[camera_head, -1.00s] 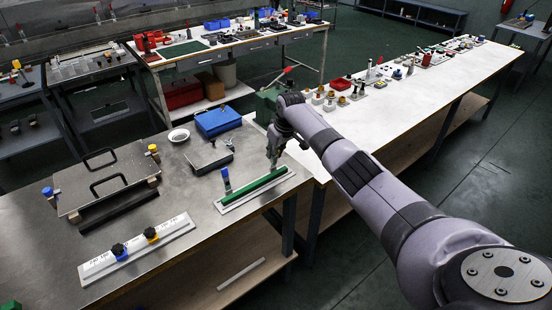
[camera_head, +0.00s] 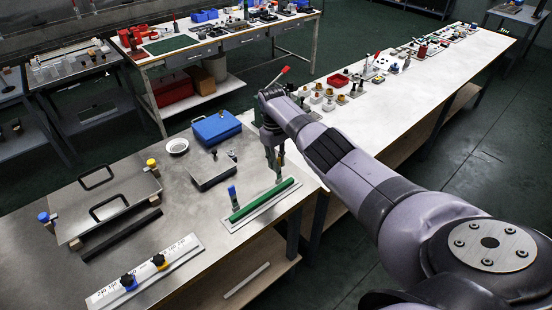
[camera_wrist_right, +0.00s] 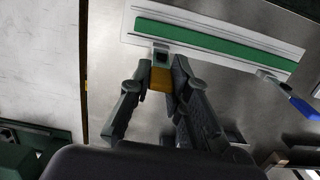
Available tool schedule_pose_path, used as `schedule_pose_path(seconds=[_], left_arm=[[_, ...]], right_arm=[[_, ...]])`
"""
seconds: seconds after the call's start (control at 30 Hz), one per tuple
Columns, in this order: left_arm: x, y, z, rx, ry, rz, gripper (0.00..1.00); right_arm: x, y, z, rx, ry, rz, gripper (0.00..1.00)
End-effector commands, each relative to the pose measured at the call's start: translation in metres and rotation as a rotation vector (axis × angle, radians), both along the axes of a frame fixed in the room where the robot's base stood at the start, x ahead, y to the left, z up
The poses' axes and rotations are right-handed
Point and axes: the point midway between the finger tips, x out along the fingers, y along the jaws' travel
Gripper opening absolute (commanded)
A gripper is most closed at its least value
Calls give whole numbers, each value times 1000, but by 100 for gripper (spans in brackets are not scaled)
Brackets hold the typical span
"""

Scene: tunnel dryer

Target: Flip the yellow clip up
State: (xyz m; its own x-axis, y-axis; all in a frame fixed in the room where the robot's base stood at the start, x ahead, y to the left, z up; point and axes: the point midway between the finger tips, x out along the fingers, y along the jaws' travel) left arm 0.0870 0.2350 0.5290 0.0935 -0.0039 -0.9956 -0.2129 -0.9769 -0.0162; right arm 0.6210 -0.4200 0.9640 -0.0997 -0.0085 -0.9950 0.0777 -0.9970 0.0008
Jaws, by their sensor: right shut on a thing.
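The yellow clip (camera_wrist_right: 160,78) shows in the right wrist view between my right gripper's fingertips (camera_wrist_right: 159,76). Its grey hinge end (camera_wrist_right: 160,52) is at the edge of a pale plate (camera_wrist_right: 295,50) with a green strip (camera_wrist_right: 205,39). My right gripper is shut on the clip. In the head view my right gripper (camera_head: 275,163) points down by the far end of the green strip (camera_head: 262,200) and mostly hides the clip. A blue clip (camera_head: 233,196) stands at the near part of the same plate; it also shows in the wrist view (camera_wrist_right: 300,106). My left gripper is not in view.
A metal box (camera_head: 210,170) and a blue case (camera_head: 216,128) stand behind the plate. A flat panel with handles (camera_head: 110,210) and a white scale bar (camera_head: 185,262) with blue and yellow knobs lie to the left. A white table (camera_head: 400,105) with small parts adjoins on the right.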

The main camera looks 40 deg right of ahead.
Motion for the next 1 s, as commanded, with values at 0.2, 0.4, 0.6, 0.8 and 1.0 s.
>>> schedule_pose_path(seconds=[0.2, 0.4, 0.6, 0.8, 1.0], left_arm=[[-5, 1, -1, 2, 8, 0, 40], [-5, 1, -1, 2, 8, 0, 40], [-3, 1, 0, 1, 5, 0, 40], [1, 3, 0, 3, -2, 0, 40], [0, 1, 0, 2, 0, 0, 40]], right_arm=[[-1, 1, -1, 1, 2, 2, 18], [-1, 1, -1, 1, 2, 1, 31], [0, 0, 0, 1, 1, 1, 38], [0, 0, 1, 0, 1, 1, 38], [3, 0, 21, 0, -2, 2, 38]])
